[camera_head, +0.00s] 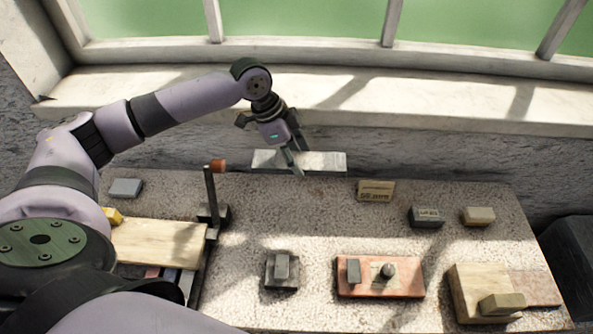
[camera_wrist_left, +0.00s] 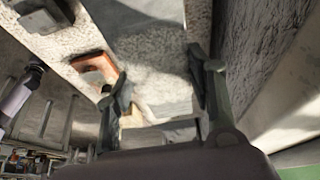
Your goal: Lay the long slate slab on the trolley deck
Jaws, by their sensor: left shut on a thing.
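The long slab (camera_head: 325,162) is pale grey in the head view, lying crosswise at the back edge of the stone tabletop. My left gripper (camera_head: 294,166) reaches down to it and is shut on it near its middle. The head view does not show clearly whether the slab touches the tabletop. In the left wrist view the two fingers (camera_wrist_left: 158,90) stand apart, with a grey surface (camera_wrist_left: 170,132) between and below them. A pale wooden deck (camera_head: 150,240) with a dark frame is at the left; it looks like the trolley deck. My right gripper is not in view.
A dark post with an orange-brown end (camera_head: 216,166) stands by the deck's right side. A grey block (camera_head: 126,188) lies behind the deck. A reddish slab (camera_head: 358,290), a wooden block (camera_head: 470,299) and several small blocks occupy the front and right. The tabletop's middle is clear.

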